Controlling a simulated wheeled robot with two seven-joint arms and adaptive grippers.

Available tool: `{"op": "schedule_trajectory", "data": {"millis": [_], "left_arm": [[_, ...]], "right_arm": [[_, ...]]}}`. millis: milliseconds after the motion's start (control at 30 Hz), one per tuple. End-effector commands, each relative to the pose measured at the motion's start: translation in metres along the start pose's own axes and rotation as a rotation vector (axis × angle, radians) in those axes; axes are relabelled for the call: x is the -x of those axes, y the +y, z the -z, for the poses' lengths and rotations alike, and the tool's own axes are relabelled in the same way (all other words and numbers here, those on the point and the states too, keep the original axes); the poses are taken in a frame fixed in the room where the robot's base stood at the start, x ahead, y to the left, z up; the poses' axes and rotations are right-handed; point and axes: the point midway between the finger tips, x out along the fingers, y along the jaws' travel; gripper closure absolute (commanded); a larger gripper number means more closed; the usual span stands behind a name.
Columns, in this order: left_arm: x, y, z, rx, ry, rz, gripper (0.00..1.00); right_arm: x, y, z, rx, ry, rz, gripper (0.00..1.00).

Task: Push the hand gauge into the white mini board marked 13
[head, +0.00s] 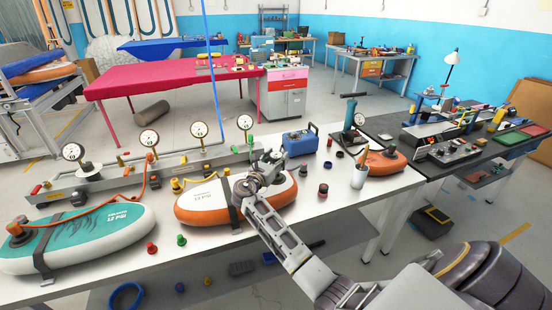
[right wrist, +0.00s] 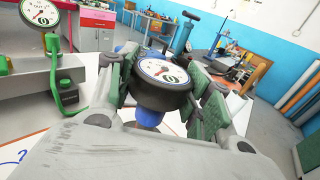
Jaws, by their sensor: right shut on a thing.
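The hand gauge (right wrist: 164,77) has a round white dial, a black body and a blue stem. My right gripper (head: 264,168) is shut on it, with one finger on each side of its body. The gripper is over the right part of the white-topped board with orange sides (head: 203,205). That board lies on the bench with a dark strap across it, and its small PSI number is hard to read. In the right wrist view, the stem points down, and its lower end and any contact with the board are hidden. My left gripper is not in view.
A gauge rig (head: 120,177) with several dials stands behind the boards. A teal board (head: 75,240) lies left and an orange board (head: 382,162) right. A grey cup (head: 358,177), a blue box (head: 300,142) and loose caps (head: 181,240) are on the bench (head: 240,248).

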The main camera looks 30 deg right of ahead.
Motion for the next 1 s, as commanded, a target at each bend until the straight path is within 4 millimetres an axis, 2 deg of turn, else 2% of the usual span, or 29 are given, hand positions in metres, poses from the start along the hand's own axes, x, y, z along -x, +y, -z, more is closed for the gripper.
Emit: {"op": "schedule_trajectory", "data": {"millis": [1000], "left_arm": [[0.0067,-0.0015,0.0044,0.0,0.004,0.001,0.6]], "right_arm": [[0.0,0.0,-0.0011,0.0,-0.001,0.0,0.77]]}}
